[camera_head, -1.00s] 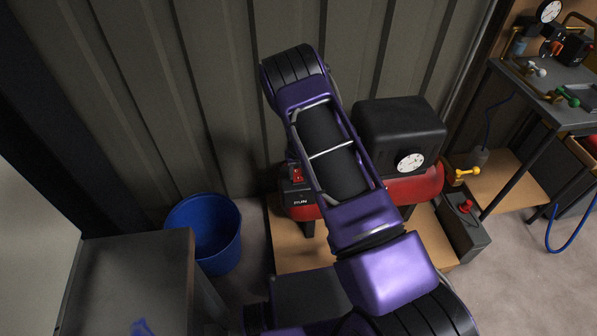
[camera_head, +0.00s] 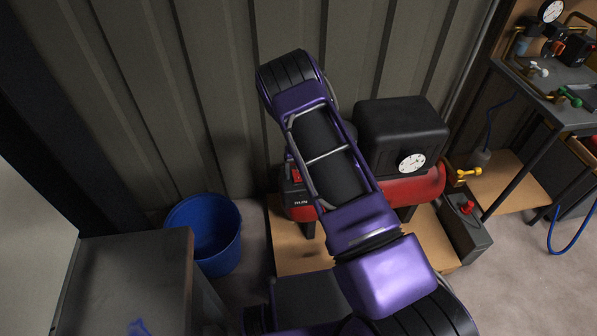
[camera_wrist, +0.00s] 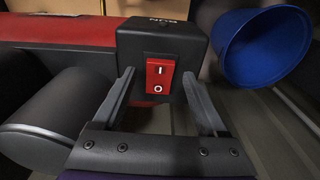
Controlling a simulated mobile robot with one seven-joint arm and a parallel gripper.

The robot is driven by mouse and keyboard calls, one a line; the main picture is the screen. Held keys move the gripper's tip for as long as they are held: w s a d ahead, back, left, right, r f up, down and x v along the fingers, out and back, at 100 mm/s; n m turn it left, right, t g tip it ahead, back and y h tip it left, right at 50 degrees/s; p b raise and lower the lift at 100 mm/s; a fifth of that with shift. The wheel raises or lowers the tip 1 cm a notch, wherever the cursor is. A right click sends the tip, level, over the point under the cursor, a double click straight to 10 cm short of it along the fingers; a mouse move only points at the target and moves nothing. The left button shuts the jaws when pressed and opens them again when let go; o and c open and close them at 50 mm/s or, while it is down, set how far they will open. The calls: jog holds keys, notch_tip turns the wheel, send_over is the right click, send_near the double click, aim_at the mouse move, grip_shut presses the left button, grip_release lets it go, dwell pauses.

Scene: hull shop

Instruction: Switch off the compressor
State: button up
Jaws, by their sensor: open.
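The compressor has a red tank (camera_head: 412,188), a black motor cover (camera_head: 400,135) and a round white gauge (camera_head: 411,163). Its black switch box (camera_head: 299,198), lettered RUN, sits at the tank's left end, partly hidden by my arm in the head view. In the wrist view the red rocker switch (camera_wrist: 160,77), marked I and O, is on the box face. My gripper (camera_wrist: 160,88) is open, its two fingers on either side of the rocker in the picture, with nothing between them. I cannot tell whether the fingertips touch the box. The gripper is hidden in the head view.
A blue bucket (camera_head: 203,234) stands left of the compressor, and a grey cabinet (camera_head: 125,275) is at lower left. A grey box with a red knob (camera_head: 465,222) and a yellow-handled valve (camera_head: 467,172) are at right. A workbench (camera_head: 560,98) stands further right.

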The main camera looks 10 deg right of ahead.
jog(key=shift+r, duration=0.1)
notch_tip(320, 180, up, 17)
jog(key=s+p, duration=0.1)
jog(key=p, duration=0.1)
jog(key=shift+s, duration=0.4)
jog(key=shift+r, duration=0.1)
